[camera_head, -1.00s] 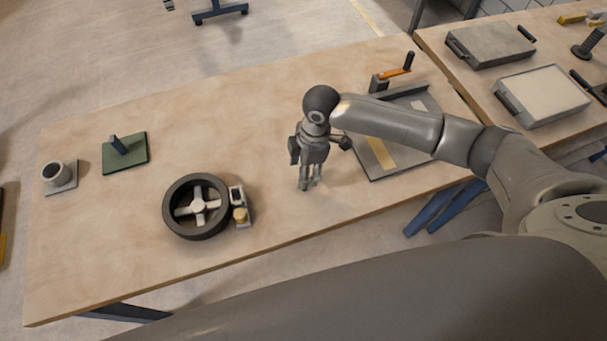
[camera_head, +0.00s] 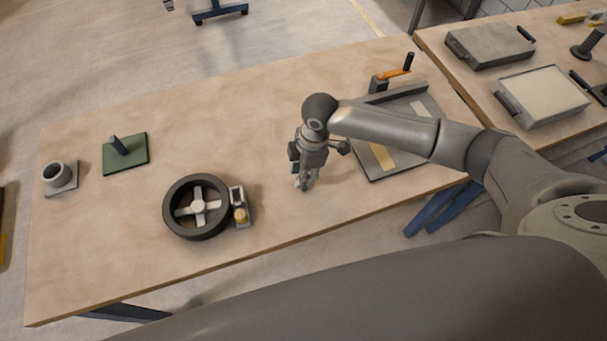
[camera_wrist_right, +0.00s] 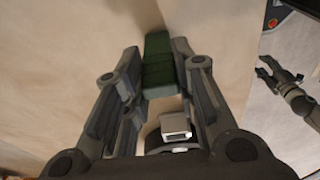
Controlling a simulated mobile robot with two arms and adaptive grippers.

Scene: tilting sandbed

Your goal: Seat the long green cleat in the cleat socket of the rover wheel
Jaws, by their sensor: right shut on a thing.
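The green cleat (camera_wrist_right: 158,66) is a dark green block between the fingers of my right gripper (camera_wrist_right: 160,72) in the right wrist view. My right gripper (camera_head: 304,184) is shut on it, pointing down over the middle of the table; only a bit of green shows there. The rover wheel (camera_head: 170,212) is a dark ring with a pale spoked hub, lying flat to the left of that gripper and apart from it.
A small grey fixture with a yellow part (camera_head: 240,208) stands against the wheel's right side. A green plate with a post (camera_head: 140,155) and a grey cup on a base (camera_head: 57,176) are farther left. A tray with an orange crank (camera_head: 400,165) lies right.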

